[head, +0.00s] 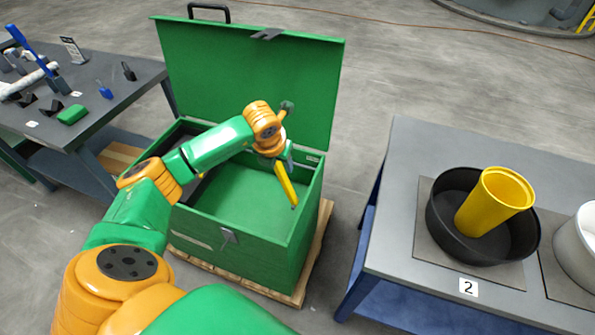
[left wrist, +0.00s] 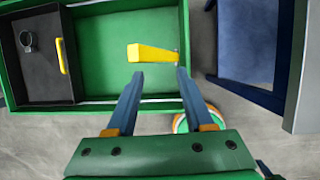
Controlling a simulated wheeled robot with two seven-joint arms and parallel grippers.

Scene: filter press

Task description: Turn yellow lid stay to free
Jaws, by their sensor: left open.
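The yellow lid stay (head: 286,185) is a short flat bar at the right side of the open green chest, below my left gripper. In the left wrist view the yellow stay (left wrist: 150,53) lies crosswise just beyond my fingertips. My left gripper (left wrist: 160,74) is open and empty, its two dark fingers spread apart; it also shows in the head view (head: 284,158), above the chest's right side. The chest's green lid (head: 250,65) stands raised at the back. The stay's mounting is partly hidden by my arm. My right gripper is not in view.
The chest (head: 250,240) stands on a wooden pallet (head: 318,245). A grey table (head: 400,215) at the right bears a black pan (head: 440,225) with a yellow cup (head: 495,200). A dark tool table (head: 100,80) stands at the left. A black tray (left wrist: 35,75) sits inside the chest.

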